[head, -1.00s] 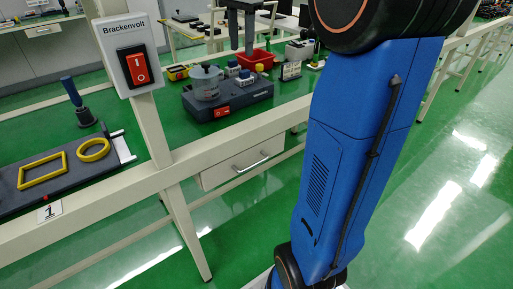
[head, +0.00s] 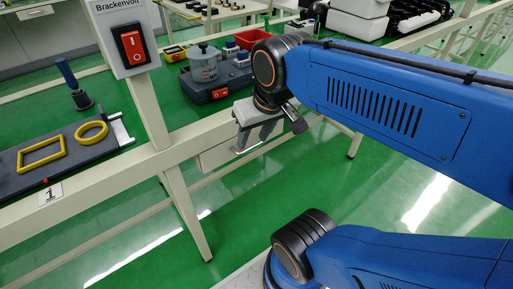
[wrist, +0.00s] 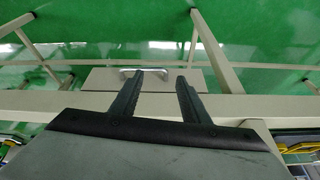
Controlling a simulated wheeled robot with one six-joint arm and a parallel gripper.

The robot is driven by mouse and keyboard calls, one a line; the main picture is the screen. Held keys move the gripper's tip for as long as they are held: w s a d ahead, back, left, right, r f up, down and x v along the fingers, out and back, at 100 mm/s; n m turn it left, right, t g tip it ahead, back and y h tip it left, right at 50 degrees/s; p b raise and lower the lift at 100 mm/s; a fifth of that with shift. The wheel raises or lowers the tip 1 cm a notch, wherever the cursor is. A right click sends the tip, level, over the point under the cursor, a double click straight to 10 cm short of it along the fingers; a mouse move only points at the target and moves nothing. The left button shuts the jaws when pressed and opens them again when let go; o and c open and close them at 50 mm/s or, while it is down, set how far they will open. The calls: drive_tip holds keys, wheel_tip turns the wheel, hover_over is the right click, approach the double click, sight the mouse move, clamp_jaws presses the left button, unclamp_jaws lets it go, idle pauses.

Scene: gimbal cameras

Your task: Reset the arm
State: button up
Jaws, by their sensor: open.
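My gripper (head: 254,138) is in front of the workbench edge in the head view, fingers pointing down near the drawer. In the wrist view, the two dark fingers of my gripper (wrist: 157,82) stand apart with nothing between them. The white drawer (head: 217,156) under the bench is partly hidden behind my gripper in the head view. The drawer (wrist: 105,79) and its metal handle (wrist: 144,72) show beyond the fingertips in the wrist view. My blue arm folds across the right side of the head view.
A post with a red switch (head: 132,47) labelled Brackenvolt rises at left. The green floor (head: 240,240) below is clear.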

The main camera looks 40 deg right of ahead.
drive_tip(key=f, duration=0.1)
drive_tip(key=s, duration=0.1)
drive_tip(key=s+f+n, duration=0.1)
drive_tip(key=shift+a+f, duration=0.25)
drive_tip(key=shift+f, duration=0.05)
drive_tip(key=shift+c, duration=0.3)
idle(1.7)
